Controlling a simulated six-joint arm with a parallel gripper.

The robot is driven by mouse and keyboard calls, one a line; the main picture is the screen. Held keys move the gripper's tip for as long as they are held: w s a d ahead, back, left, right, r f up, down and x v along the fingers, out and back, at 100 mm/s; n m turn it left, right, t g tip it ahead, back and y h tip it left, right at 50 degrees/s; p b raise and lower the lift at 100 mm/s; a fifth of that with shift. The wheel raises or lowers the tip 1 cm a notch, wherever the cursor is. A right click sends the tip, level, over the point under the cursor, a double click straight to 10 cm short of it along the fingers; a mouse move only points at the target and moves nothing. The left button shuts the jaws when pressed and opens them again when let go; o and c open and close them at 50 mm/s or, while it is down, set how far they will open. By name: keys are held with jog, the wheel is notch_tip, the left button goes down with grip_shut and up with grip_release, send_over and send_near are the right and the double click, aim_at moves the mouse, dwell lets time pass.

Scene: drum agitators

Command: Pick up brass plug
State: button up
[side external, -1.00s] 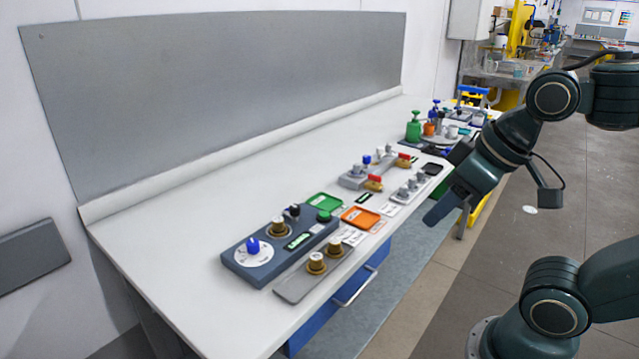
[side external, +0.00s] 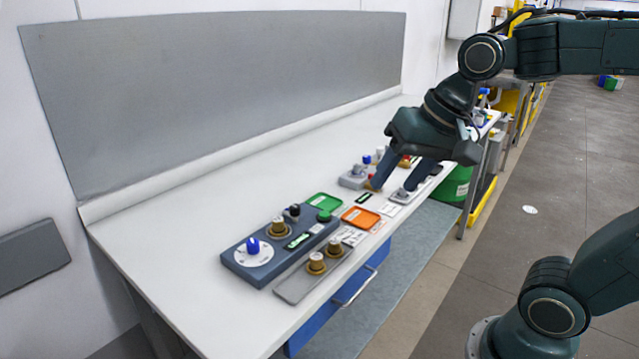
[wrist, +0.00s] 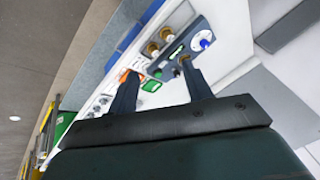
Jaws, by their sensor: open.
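Two brass plugs stand on the flat grey plate (side external: 289,290): the nearer plug (side external: 317,264) and the farther plug (side external: 335,250). A similar brass piece (side external: 278,227) sits in the blue-grey control box (side external: 262,272) behind them. In the wrist view the two plugs (wrist: 153,49) show beyond the fingertips, beside the box. My gripper (side external: 392,188) is open and empty, fingers pointing down over the grey fixtures farther along the bench, well to the right of the plugs. It also shows in the wrist view (wrist: 160,70), its right finger close to the box in the picture.
The box carries a blue knob (side external: 253,245) and a green button (side external: 323,216). A green tray (side external: 324,200) and an orange tray (side external: 361,218) lie between the box and my gripper. Grey fixtures (side external: 353,179) are partly hidden by my fingers. The bench's left part is clear.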

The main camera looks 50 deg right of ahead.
jog(key=w+d+f+m+g+y, duration=0.1)
jog(key=w+d+f+m, duration=0.1)
jog(key=w+m, duration=0.8)
jog(key=w+d+f+m+y, duration=0.1)
jog(key=w+f+m, duration=0.4)
jog(key=w+m, duration=0.5)
jog(key=w+d, duration=0.1)
jog(key=w, duration=0.2)
jog(key=shift+w+d+f+m+g+y, duration=0.2)
jog(key=shift+w+m+g+y, duration=0.1)
jog(key=shift+w+g, duration=0.1)
send_over(278, 219)
jog(key=s+d, duration=0.2)
jog(key=shift+a+f, duration=0.2)
jog(key=shift+f, duration=3.7)
jog(key=shift+w+f, duration=0.1)
jog(key=shift+f, duration=0.05)
jog(key=shift+x, duration=2.45)
jog(key=shift+w+a, duration=0.1)
jog(key=shift+a, duration=0.05)
jog(key=shift+c, duration=0.4)
grip_shut()
